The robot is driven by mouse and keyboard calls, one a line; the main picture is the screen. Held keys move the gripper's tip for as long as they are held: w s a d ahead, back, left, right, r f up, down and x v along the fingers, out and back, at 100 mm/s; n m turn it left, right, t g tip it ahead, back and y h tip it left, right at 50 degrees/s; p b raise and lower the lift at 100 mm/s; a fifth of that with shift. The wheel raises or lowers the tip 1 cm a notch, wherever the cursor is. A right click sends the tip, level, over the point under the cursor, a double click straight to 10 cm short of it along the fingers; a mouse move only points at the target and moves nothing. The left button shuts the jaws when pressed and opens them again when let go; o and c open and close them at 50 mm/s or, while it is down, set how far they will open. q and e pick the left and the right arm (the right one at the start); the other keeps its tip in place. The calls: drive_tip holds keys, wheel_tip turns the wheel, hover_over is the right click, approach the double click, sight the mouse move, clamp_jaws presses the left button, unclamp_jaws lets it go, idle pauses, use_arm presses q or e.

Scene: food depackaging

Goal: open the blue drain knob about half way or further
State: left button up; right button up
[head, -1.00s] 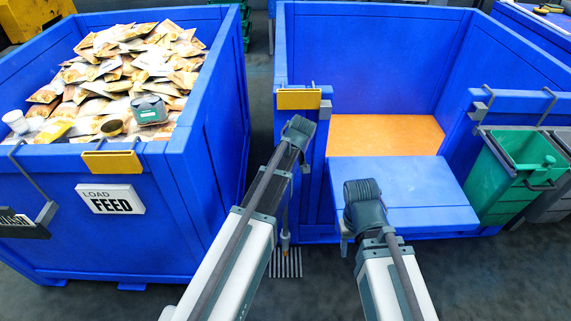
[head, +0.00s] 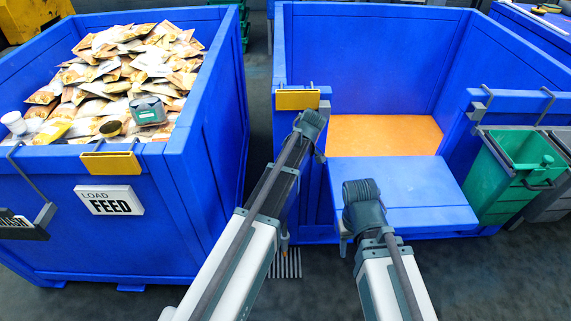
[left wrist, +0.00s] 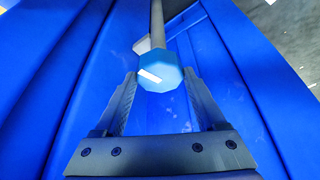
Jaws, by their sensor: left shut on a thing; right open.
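The blue drain knob (left wrist: 159,73) is a faceted light-blue cap with a short white mark, at the end of a grey pipe in the left wrist view. The fingers of my left gripper (left wrist: 160,80) stand on both sides of the knob and are shut on it. The white mark lies tilted, running down to the right. In the head view my left arm hides the knob and the left gripper's fingers. My right gripper (head: 345,240) is open in front of the lowered blue flap of the right bin; its fingers are mostly hidden.
The right blue bin (head: 360,60) has an orange floor (head: 385,135) and a lowered front flap (head: 405,190). A floor grate (head: 286,264) lies beside it. The left blue bin (head: 190,230) holds many pouches. A green bin (head: 498,190) hangs at right.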

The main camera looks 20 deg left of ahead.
idle(0.3)
use_arm(q)
drive_tip(key=o, duration=1.3)
